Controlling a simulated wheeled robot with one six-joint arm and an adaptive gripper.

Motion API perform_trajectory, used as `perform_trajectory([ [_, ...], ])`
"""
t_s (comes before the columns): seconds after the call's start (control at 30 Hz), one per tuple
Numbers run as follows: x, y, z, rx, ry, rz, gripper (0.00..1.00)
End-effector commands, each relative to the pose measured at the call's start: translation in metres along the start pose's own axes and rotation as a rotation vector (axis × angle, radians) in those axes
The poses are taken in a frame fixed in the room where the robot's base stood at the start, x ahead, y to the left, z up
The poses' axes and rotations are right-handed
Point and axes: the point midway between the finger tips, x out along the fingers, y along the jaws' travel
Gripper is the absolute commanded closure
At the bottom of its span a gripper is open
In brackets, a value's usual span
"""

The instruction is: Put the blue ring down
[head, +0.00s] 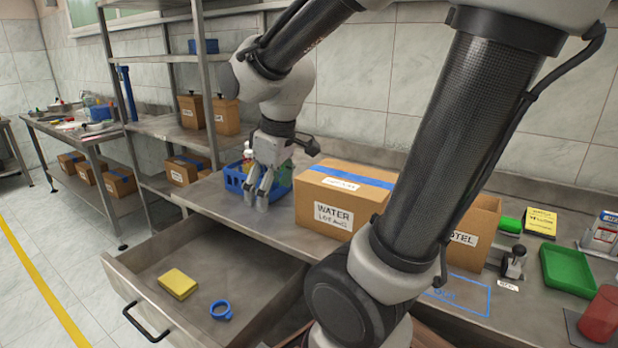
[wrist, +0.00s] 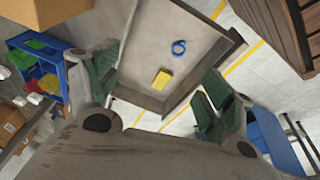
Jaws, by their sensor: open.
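The blue ring (head: 220,310) lies flat in the open drawer (head: 240,262), to the right of a yellow block. It also shows in the wrist view (wrist: 179,47), lying on the drawer floor beyond my fingers. My gripper (head: 257,200) is open and empty. It hangs over the bench edge, in front of the blue basket (head: 234,178) and above the back of the drawer. In the wrist view my two green-padded fingers (wrist: 158,90) stand wide apart with nothing between them. The ring is apart from the gripper.
The yellow block (head: 177,284) lies in the drawer beside the ring. A cardboard box marked WATER (head: 335,200) stands on the bench close to the right of my gripper. A green tray (head: 568,270) and a red cylinder (head: 600,316) are at the far right. The drawer's right part is clear.

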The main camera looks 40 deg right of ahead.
Motion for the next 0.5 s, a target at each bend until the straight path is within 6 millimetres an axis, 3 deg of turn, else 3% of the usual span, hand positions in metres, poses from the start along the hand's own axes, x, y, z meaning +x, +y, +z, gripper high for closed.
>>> perform_trajectory([
  [0.03,-0.02,0.002,0.016,0.093,0.031,0.019,0.19],
  [0.1,-0.04,0.001,0.038,0.219,0.057,0.035,0.19],
  [0.2,-0.059,-0.002,0.062,0.359,0.086,0.05,0.19],
  [0.33,-0.07,-0.006,0.08,0.461,0.107,0.06,0.19],
  [0.5,-0.072,-0.007,0.085,0.491,0.111,0.061,0.19],
])
